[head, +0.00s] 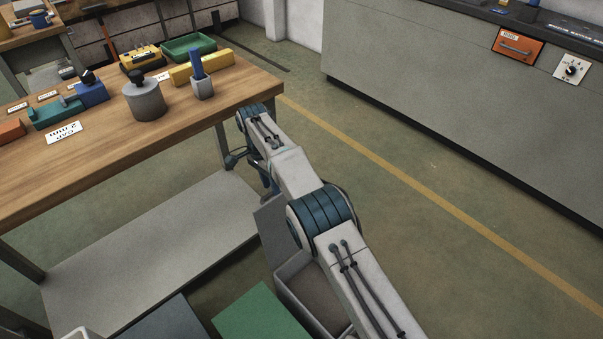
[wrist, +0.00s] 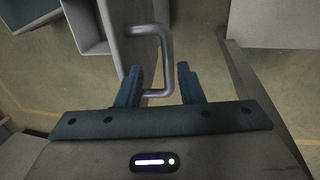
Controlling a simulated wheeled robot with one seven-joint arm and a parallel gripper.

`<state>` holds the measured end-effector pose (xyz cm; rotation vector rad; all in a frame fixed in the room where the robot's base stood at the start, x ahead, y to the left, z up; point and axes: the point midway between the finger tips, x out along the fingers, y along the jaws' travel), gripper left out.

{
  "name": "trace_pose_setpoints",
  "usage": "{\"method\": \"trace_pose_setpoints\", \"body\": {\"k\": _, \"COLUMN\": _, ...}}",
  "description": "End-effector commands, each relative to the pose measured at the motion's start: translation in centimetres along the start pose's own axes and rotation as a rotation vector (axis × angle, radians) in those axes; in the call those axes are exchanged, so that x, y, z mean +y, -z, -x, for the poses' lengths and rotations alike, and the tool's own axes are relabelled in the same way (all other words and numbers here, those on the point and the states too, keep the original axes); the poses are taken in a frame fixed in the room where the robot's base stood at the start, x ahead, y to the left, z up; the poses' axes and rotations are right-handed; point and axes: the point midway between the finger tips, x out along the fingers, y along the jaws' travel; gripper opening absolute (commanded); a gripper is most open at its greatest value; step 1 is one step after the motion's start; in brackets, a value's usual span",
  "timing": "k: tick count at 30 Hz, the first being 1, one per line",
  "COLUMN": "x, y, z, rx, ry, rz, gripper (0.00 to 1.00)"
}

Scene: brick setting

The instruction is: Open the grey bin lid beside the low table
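The grey bin (head: 288,292) stands on the floor beside the low table (head: 150,255), partly hidden by my arm. Its inside shows, and its grey lid (head: 271,232) stands raised at the table side. In the wrist view, a metal bar handle (wrist: 166,50) sits on the grey lid panel (wrist: 142,62). My gripper (wrist: 160,86) is open, with its two blue fingers apart. The handle's near end lies between the fingers, closer to the left one, and I see a gap to the right one. In the head view, my gripper is largely hidden behind my arm.
A green lid (head: 262,312) and a blue-grey lid (head: 165,322) lie left of the grey bin. A wooden workbench (head: 190,115) with tools and containers stands over the low shelf. Open floor lies to the right, up to a grey cabinet (head: 430,90).

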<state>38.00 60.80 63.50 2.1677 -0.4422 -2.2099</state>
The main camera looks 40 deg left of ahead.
Motion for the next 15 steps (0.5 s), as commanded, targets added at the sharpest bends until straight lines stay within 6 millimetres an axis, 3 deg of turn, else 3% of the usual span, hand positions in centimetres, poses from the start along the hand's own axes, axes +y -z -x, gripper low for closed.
{"method": "trace_pose_setpoints", "body": {"k": 15, "x": 4.3, "y": 3.0, "z": 2.0, "rx": -0.001, "ry": 0.000, "rz": -0.003, "gripper": 0.34}}
